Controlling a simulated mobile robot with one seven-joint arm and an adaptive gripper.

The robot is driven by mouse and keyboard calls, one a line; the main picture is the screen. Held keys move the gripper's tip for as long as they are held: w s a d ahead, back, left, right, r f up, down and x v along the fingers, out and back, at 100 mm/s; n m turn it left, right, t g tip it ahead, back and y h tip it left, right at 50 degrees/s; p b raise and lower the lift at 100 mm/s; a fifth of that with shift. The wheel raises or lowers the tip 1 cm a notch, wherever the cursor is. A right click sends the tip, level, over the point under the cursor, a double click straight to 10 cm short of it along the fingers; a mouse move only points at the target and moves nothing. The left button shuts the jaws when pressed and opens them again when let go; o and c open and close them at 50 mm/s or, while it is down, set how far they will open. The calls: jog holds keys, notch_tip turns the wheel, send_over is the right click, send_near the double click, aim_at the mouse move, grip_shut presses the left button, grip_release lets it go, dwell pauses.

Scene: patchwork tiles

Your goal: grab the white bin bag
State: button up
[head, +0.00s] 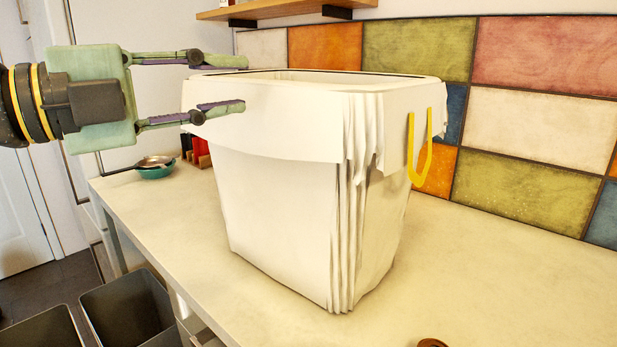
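The white bin bag (280,195) stands upright on the pale countertop, with a folded-over rim, a pleated corner and a yellow handle loop (420,150) on its right side. It looks like a bag shaped as a full bin, with a dark line around its top opening. My gripper (246,84) comes in from the left, level with the bag's rim. Its two fingers are spread apart, and their tips overlap the left part of the rim in the picture. I cannot tell whether they touch the bag. The inside of the bag is mostly hidden.
The countertop (490,270) is clear to the right of the bag. A small pan (155,165) and red and black items (197,150) sit behind at the left. A wooden shelf (270,9) hangs above. Dark open bins (125,310) stand on the floor at lower left.

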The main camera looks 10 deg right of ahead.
aim_at(271, 82)
jog(key=p+x, duration=0.1)
jog(key=x, duration=0.4)
jog(key=shift+w+p, duration=0.3)
jog(key=shift+p, duration=0.1)
grip_shut()
